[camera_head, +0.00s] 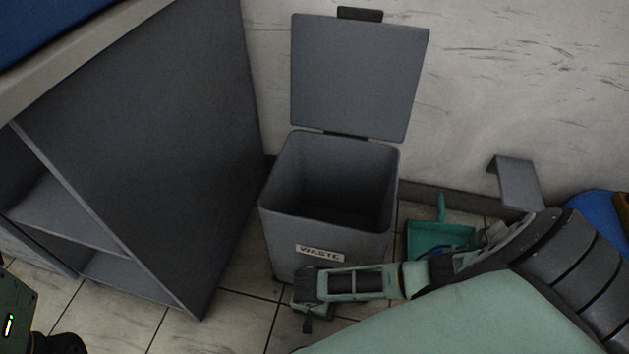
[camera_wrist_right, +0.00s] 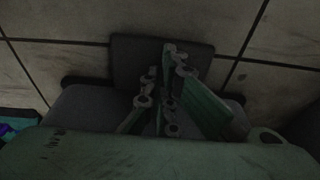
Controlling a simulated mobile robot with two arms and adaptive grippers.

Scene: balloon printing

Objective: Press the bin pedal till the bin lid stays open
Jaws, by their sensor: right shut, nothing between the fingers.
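The grey waste bin (camera_head: 325,230) stands on the floor by the wall, with a WASTE label on its front. Its lid (camera_head: 358,78) is raised upright behind the open mouth, and the inside looks dark and empty. My right gripper (camera_head: 307,322) is low in front of the bin's base, shut and empty, pointing down. In the right wrist view its fingers (camera_wrist_right: 172,60) lie over a dark flat plate, which looks like the pedal (camera_wrist_right: 130,60). Whether they touch it I cannot tell. The pedal is hidden in the head view.
A grey shelf unit (camera_head: 170,150) stands close on the bin's left. A teal dustpan (camera_head: 440,238) lies to the right, behind my right arm. A grey bracket (camera_head: 518,183) and a blue object (camera_head: 598,215) are farther right. Tiled floor (camera_head: 235,325) shows at the front left.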

